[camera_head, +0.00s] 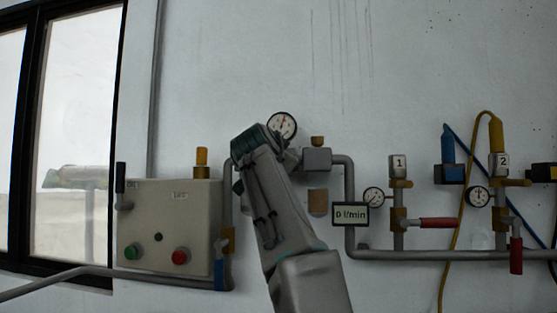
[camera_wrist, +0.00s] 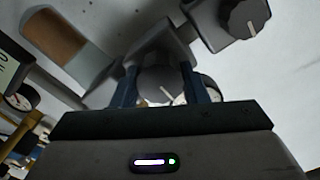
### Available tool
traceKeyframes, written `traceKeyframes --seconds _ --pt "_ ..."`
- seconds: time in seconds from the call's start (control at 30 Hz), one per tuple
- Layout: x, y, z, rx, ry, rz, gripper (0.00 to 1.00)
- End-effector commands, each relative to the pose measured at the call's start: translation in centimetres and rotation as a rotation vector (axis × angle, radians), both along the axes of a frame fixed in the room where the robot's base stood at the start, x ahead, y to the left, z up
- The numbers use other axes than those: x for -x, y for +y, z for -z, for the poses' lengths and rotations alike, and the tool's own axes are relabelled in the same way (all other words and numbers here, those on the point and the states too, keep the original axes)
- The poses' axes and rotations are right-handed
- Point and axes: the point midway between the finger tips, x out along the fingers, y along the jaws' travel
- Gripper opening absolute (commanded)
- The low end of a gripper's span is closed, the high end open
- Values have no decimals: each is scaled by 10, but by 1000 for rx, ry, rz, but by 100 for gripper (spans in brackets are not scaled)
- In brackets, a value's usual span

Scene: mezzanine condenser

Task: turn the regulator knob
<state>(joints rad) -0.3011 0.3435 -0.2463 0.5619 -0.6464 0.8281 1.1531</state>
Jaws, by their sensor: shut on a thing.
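In the wrist view, a round dark grey knob (camera_wrist: 152,88) with a white pointer line sits between the two blue fingers of my gripper (camera_wrist: 158,80). The gripper is shut on this knob, which is on the front of a grey regulator body (camera_wrist: 150,48). The pointer slants down to the right in that view. In the head view my arm hides the knob, the fingers and most of the regulator. A white dial gauge (camera_head: 282,125) shows just above my arm.
A second knob (camera_wrist: 244,18) is on a grey block at the upper right of the wrist view. A display (camera_head: 351,214) reads 0 l/min. A control box (camera_head: 170,222) is left of my arm. Pipes with red-handled valves (camera_head: 438,223) run to the right.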

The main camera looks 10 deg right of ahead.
Motion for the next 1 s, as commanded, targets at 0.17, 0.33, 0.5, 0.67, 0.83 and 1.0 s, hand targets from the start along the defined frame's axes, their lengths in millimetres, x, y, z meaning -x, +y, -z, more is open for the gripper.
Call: traceKeyframes --seconds 0.17,0.33,0.5,0.67,0.83,1.0 --pt "-1 0 2 -2 4 -1 17" --pt "-1 0 2 0 4 0 51" --pt "-1 0 1 0 2 0 61" --pt "0 0 1 -1 1 0 61" --pt "14 7 2 1 -2 -3 61" --pt "45 20 4 -1 -2 -5 61"
